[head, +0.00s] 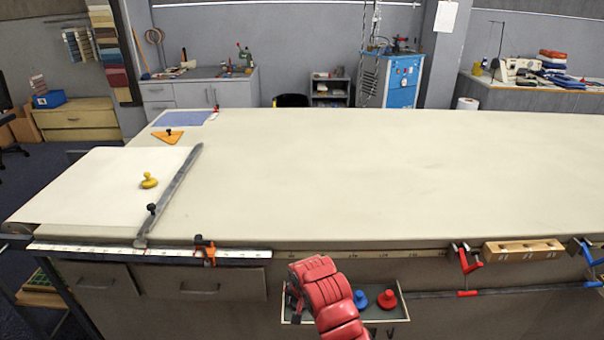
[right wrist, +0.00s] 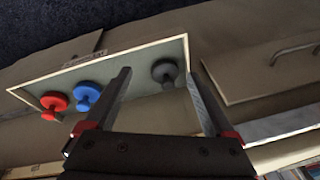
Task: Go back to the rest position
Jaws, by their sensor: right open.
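My right arm reaches in from the bottom of the head view, its red shell over the left part of a small open tray (head: 403,309) on the table's front side. In the right wrist view my right gripper (right wrist: 162,78) is open, its two dark fingers apart over the tray (right wrist: 40,78). A dark knob (right wrist: 164,71) shows between the fingers, apart from them. A blue knob (right wrist: 87,96) and a red knob (right wrist: 54,104) lie left of the fingers. In the head view the right fingertips are mostly hidden behind the red shell. My left gripper is not in view.
The long cloth table (head: 400,170) is mostly clear. A white sheet (head: 95,185) with a yellow knob (head: 149,181) and a grey bar (head: 172,193) lie at left. Clamps (head: 466,258) and a wooden block (head: 523,250) line the front edge at right.

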